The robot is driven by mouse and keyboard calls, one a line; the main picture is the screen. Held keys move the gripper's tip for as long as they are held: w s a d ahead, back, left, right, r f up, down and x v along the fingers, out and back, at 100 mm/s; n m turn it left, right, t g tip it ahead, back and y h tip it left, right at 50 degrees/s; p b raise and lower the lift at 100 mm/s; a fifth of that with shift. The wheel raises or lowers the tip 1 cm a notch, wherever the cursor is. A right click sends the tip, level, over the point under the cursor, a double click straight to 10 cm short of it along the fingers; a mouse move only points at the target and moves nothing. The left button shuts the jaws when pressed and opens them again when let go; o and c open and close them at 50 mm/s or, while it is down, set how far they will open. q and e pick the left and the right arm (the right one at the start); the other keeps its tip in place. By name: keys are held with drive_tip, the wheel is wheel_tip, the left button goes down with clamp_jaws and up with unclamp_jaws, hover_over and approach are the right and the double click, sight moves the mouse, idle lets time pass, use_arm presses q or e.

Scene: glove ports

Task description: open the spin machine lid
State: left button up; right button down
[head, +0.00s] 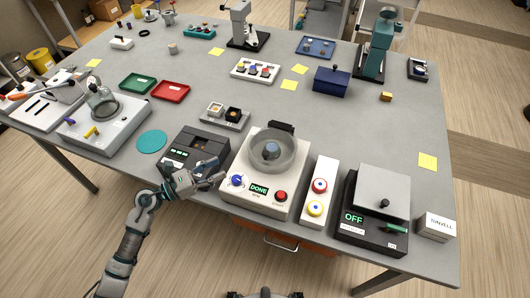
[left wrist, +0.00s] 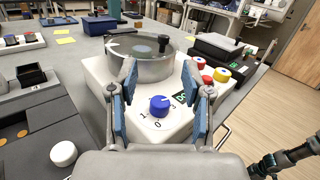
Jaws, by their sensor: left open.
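The spin machine (head: 232,201) is a white box with a round bowl on top, a blue dial (head: 237,181), a green display reading DONE (head: 259,190) and a red button (head: 281,196). Its clear round lid (head: 284,149) appears to lie flat over the bowl; it also shows in the left wrist view (left wrist: 128,45), with a dark knob (left wrist: 163,41) near its middle. My left gripper (head: 214,174) is open and empty, left of the machine's front. In the left wrist view its fingers (left wrist: 160,78) stand either side of the blue dial (left wrist: 159,106), with the lid beyond. Part of my right arm shows at lower right there; its jaws are unclear.
A dark device (head: 190,151) stands close left of the machine. A white panel with red and yellow buttons (head: 319,191) and a black scale-like device (head: 372,226) stand to the right. A block holder (head: 226,116) is behind left. Table behind the machine is partly clear.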

use_arm(q)
drive_tip(key=shift+s+d+f+m+g, duration=0.15)
drive_tip(key=shift+f+m+g, duration=0.2)
drive_tip(key=shift+m, duration=0.35)
drive_tip(key=shift+d+g, duration=0.25)
drive_tip(key=x, duration=0.1)
drive_tip(key=p+x, duration=0.1)
drive_tip(key=x, duration=0.1)
drive_tip(key=shift+w+d, duration=0.1)
drive_tip(key=shift+w, duration=0.3)
drive_tip(key=p, duration=0.2)
approach(265, 153)
drive_tip(key=x, duration=0.3)
drive_tip(key=shift+w, duration=0.2)
drive_tip(key=p+x, duration=0.1)
drive_tip(key=x, duration=0.6)
drive_tip(key=shift+s+f, duration=0.2)
drive_tip(key=shift+w+d, duration=0.15)
drive_tip(key=shift+d, duration=0.3)
drive_tip(key=shift+a+f, duration=0.1)
drive_tip(key=shift+a, duration=0.6)
drive_tip(key=c, duration=0.8)
drive_tip(key=shift+d, duration=0.25)
clamp_jaws()
use_arm(e)
drive_tip(key=r, duration=0.2)
drive_tip(key=s+r, duration=0.1)
drive_tip(key=shift+d+r, duration=0.35)
